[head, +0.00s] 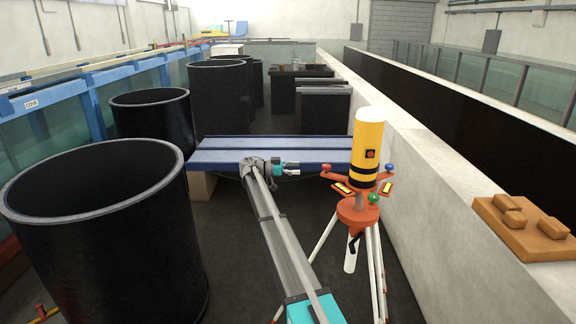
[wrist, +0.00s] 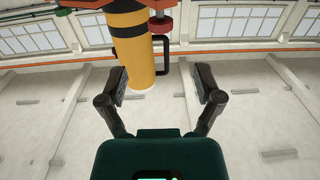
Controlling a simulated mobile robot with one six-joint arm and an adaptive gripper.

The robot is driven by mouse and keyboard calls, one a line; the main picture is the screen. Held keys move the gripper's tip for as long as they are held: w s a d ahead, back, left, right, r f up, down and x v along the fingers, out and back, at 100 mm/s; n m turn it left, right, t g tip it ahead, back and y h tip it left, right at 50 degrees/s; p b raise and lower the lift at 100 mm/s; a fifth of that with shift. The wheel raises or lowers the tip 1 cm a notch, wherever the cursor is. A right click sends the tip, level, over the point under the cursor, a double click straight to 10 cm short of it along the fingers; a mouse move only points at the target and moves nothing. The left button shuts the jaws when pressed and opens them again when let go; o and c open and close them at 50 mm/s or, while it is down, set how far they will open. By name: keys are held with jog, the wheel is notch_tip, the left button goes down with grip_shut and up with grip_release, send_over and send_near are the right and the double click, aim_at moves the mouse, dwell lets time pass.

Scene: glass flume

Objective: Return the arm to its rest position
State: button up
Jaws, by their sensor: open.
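My gripper (head: 296,169) is at the end of my outstretched arm, over the blue platform in the head view. It points right, toward the yellow cylinder. In the wrist view my gripper (wrist: 157,84) has its two dark fingers spread, with nothing held between them. The yellow cylinder (head: 367,138) with black bands stands upright on an orange tripod head (head: 358,211). In the head view a gap shows between it and my fingers. In the wrist view the yellow cylinder (wrist: 134,58) appears upside down beyond the fingers.
The tripod's white legs (head: 377,262) stand close to the right of my arm. A concrete wall (head: 440,185) runs along the right, with an orange-brown block (head: 522,226) on top. Large black tanks (head: 95,240) stand on the left. The blue platform (head: 225,155) lies across the middle.

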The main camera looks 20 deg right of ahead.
jog(key=s+a+f+n+t+y, duration=0.1)
jog(key=s+f+n+y, duration=0.25)
jog(key=s, duration=0.35)
jog(key=s+a+f+n+t+y+b, duration=0.1)
jog(key=s+f+n+y, duration=0.1)
jog(key=s+f+n, duration=0.4)
jog(key=s+a+f+n+t+y, duration=0.15)
jog(key=s+f, duration=0.25)
jog(key=s, duration=0.5)
jog(key=s+a+f+n+y, duration=0.2)
jog(key=s+a+n+y, duration=0.1)
jog(key=s, duration=0.4)
jog(key=s+a+f+n+y+b, duration=0.1)
jog(key=s+a+f+n+y, duration=0.2)
jog(key=s, duration=0.5)
jog(key=s+a+f+n+t+y, duration=0.1)
jog(key=s+a+f+n+y, duration=0.1)
jog(key=s+a+n+y, duration=0.2)
jog(key=s+a, duration=0.1)
jog(key=s, duration=0.2)
jog(key=shift+s+a+f, duration=0.25)
jog(key=shift+a, duration=0.15)
jog(key=c, duration=0.3)
jog(key=shift+s, duration=0.15)
jog(key=shift+c, duration=0.4)
